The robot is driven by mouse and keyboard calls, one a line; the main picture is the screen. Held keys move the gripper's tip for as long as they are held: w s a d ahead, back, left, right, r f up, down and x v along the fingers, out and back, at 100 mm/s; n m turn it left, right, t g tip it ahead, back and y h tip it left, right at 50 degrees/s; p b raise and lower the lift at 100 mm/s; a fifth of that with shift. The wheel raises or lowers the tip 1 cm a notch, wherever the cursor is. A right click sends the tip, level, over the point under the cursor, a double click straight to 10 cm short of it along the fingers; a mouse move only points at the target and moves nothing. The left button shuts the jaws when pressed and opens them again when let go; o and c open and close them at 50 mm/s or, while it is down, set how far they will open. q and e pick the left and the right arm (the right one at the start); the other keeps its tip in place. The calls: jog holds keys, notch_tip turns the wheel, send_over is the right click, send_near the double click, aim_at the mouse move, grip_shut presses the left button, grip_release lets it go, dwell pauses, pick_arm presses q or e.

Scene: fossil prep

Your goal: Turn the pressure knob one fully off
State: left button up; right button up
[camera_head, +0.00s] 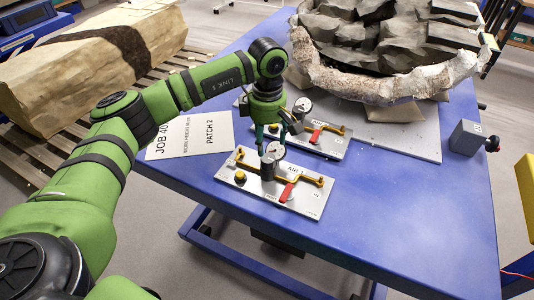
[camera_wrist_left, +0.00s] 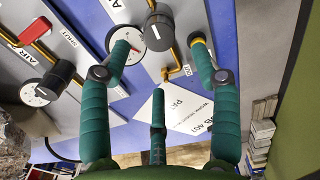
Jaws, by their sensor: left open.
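Two grey valve panels lie on the blue table in the head view: a nearer one (camera_head: 308,208) and a farther one (camera_head: 330,151). Each carries a round white gauge, a dark knob, brass piping and a red lever. My left gripper (camera_head: 268,143) points down over the nearer panel, close to its gauge (camera_head: 275,151). In the left wrist view its teal fingers (camera_wrist_left: 160,50) are spread, with a black knob (camera_wrist_left: 158,28) beyond and between the tips. I cannot tell whether a finger touches it. Another black knob (camera_wrist_left: 55,76) sits beside a gauge at left. Which knob is number one is unreadable.
A paper sign (camera_head: 190,138) lies left of the panels. A jacketed fossil block (camera_head: 390,80) fills the table's back. A grey box (camera_head: 467,137) stands at the right edge. The table's front right is clear.

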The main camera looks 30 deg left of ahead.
aim_at(268, 158)
pick_arm(q)
notch_tip(268, 158, down, 6)
jog(key=shift+d+r+p, duration=0.1)
jog(key=shift+p, duration=0.95)
jog(key=shift+f, duration=0.45)
jog(key=c, duration=1.2)
